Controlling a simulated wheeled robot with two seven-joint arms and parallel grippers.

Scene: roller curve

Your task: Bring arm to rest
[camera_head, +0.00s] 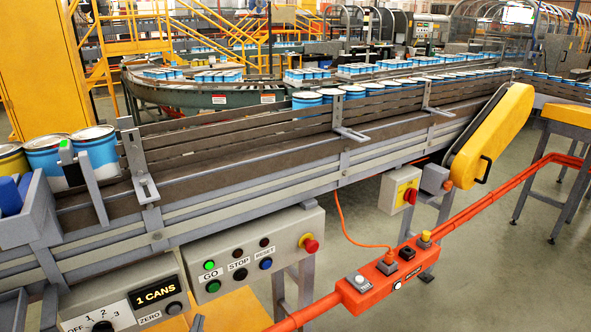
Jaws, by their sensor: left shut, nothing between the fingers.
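Only a small dark tip of my left gripper (197,323) shows, at the bottom edge of the head view. It is below the grey control panel and left of the orange rail. It is shut with nothing in it. The rest of the left arm is out of the picture or hidden. My right gripper is not in view.
An orange rail with a button box (383,283) runs at lower right. Open floor (500,250) lies beyond it.

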